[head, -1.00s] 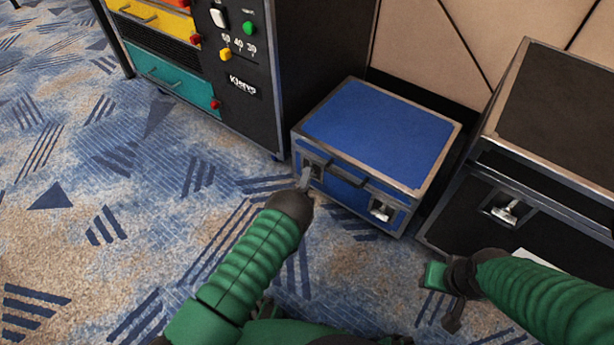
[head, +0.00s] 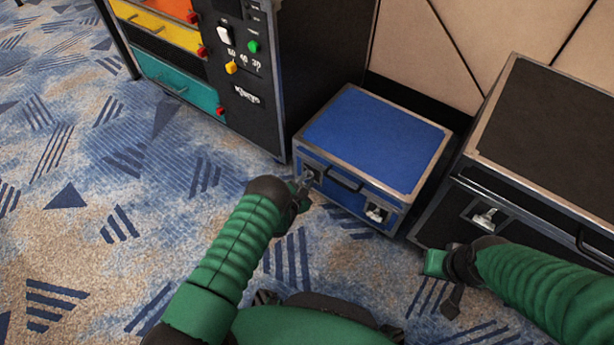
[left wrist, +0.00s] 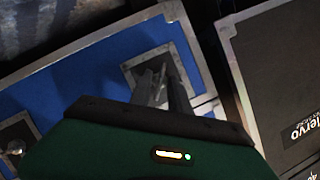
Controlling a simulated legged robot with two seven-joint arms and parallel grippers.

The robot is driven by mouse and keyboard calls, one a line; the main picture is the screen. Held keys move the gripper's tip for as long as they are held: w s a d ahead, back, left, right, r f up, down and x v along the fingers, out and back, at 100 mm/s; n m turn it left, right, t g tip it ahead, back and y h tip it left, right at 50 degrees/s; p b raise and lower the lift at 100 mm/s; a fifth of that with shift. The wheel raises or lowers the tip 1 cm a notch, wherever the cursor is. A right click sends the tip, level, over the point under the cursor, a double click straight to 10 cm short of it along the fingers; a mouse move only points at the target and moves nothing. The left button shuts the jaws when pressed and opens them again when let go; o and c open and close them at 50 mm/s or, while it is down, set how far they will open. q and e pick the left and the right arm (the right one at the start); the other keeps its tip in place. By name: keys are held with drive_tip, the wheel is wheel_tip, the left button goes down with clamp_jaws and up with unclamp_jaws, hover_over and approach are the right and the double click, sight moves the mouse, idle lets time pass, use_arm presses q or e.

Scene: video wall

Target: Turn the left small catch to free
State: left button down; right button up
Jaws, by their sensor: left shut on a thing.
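The blue case (head: 372,140) with metal edges sits on the carpet with its lid down. Its left small catch (head: 312,172) is on the front face at the left corner, partly hidden by my left gripper (head: 306,182). In the left wrist view, my left gripper (left wrist: 164,84) is at the catch plate (left wrist: 140,64), its fingers close together on the catch. The catch's turning angle cannot be told. The right small catch (head: 376,213) is in view on the same face. My right gripper (head: 442,280) is low in front of the black case; its jaws are unclear.
A black drawer cabinet (head: 240,100) with coloured drawers stands behind left of the blue case. A black case (head: 545,150) with its own catch (head: 484,218) stands close on the right. A dark handle (head: 345,180) lies between the blue case's catches. Carpet at left is clear.

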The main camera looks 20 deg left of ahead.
use_arm(q)
drive_tip(key=shift+s+a+f+n+g+h+p, duration=0.15)
drive_tip(key=shift+n+g+h, duration=0.25)
drive_tip(key=shift+n, duration=0.45)
drive_tip(key=shift+w+n+g+h+p, duration=0.1)
drive_tip(key=shift+n+g+h+p, duration=0.1)
drive_tip(key=shift+n+h, duration=0.5)
drive_tip(key=shift+s+a+f+n+g+h+p, duration=0.1)
drive_tip(key=shift+n+g+h, duration=0.25)
drive_tip(key=shift+n, duration=0.6)
drive_tip(key=c, duration=1.6)
unclamp_jaws()
drive_tip(key=shift+r, duration=0.2)
